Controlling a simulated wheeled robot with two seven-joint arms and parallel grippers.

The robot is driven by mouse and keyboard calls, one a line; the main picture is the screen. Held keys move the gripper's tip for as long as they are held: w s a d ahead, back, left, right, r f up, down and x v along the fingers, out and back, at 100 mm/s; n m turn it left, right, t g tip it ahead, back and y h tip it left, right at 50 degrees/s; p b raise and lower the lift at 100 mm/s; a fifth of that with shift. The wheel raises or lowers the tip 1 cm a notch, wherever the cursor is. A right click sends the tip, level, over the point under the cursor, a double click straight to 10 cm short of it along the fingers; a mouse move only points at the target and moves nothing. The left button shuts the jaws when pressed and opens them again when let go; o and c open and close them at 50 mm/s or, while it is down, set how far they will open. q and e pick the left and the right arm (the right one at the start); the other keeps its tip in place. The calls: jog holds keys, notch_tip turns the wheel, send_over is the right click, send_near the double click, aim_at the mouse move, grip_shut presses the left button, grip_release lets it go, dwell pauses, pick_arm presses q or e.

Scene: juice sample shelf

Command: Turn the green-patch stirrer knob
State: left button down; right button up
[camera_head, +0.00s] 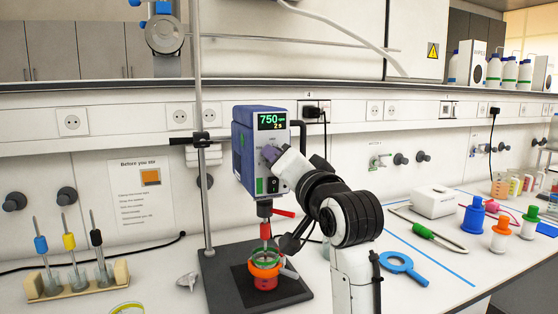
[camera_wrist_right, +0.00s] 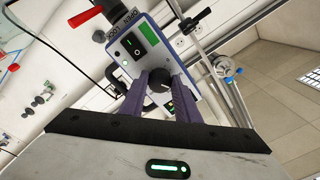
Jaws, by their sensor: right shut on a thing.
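The blue and white stirrer (camera_head: 246,150) is clamped on a stand, and its display reads 750 rpm with a 2 s line below. My right gripper (camera_head: 271,155) is at its front face. In the right wrist view, its purple fingers are shut on the dark round stirrer knob (camera_wrist_right: 158,82), one on each side. My gripper hides the knob in the head view. A switch (camera_wrist_right: 135,44) and a red lever (camera_wrist_right: 84,18) also show in the wrist view. My left gripper is out of view.
Below the stirrer, an orange-ringed vessel (camera_head: 264,275) stands on the dark base (camera_head: 222,275). A wooden rack (camera_head: 65,288) with several tools stands at left. A blue magnifier (camera_head: 404,266), a green-handled tool (camera_head: 432,237) and a white box (camera_head: 433,202) lie at right.

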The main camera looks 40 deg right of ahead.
jog(key=o, duration=1)
jog(key=shift+o, duration=0.2)
pick_arm(q)
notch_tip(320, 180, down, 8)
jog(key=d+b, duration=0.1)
jog(key=b, duration=0.9)
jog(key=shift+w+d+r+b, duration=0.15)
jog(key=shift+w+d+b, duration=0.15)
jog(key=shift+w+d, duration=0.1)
pick_arm(e)
jog(key=v, duration=1)
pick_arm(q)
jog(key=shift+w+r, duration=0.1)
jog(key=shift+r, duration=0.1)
pick_arm(e)
jog(key=shift+s, duration=0.15)
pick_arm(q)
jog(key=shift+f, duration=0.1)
